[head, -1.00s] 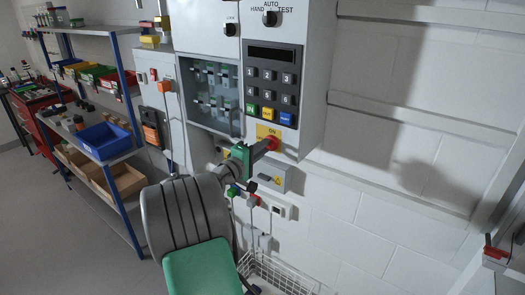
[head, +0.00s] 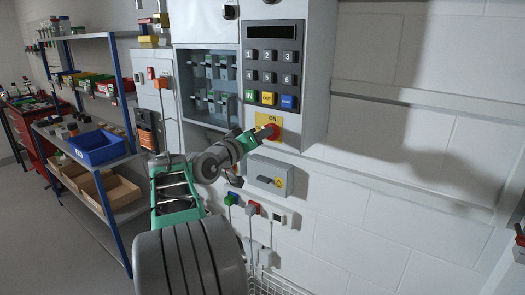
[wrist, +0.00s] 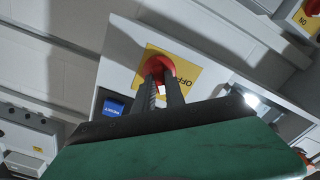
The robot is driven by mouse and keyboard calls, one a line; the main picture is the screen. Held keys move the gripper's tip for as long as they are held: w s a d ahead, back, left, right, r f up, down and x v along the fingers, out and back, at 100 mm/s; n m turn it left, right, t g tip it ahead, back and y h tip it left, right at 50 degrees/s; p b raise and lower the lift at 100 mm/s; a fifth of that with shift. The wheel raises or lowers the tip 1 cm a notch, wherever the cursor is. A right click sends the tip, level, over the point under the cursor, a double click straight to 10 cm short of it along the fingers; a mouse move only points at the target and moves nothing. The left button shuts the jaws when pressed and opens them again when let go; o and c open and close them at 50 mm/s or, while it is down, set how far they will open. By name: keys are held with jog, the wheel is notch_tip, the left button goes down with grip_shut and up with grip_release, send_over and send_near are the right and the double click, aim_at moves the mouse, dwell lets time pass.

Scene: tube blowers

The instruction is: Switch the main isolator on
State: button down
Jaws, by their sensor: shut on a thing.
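The main isolator is a red rotary knob (head: 274,132) on a yellow plate (head: 262,119) below the keypad, with "ON" printed at the plate's top. My gripper (head: 266,132) reaches it from the left and is shut on the knob's handle. In the wrist view, the two dark fingers (wrist: 162,84) stand close together over the red knob (wrist: 158,66). The yellow plate (wrist: 188,76) shows "OFF" there, beside the knob. The fingers cover most of the handle, so I cannot tell its exact angle.
The keypad (head: 272,70) with green, yellow and blue keys is just above. A grey switch box (head: 267,176) sits just below. A glass-fronted cabinet (head: 207,88) is to the left, and a blue-posted shelf (head: 120,150) stands further left.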

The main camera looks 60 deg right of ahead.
jog(key=shift+s+m+b, duration=0.15)
jog(key=shift+m+b, duration=3.55)
jog(key=shift+b, duration=0.65)
jog(key=shift+r, duration=0.1)
jog(key=c, duration=1.4)
grip_release()
jog(key=w+a, duration=0.1)
jog(key=a, duration=0.6)
jog(key=shift+a, duration=0.4)
jog(key=shift+w, duration=0.15)
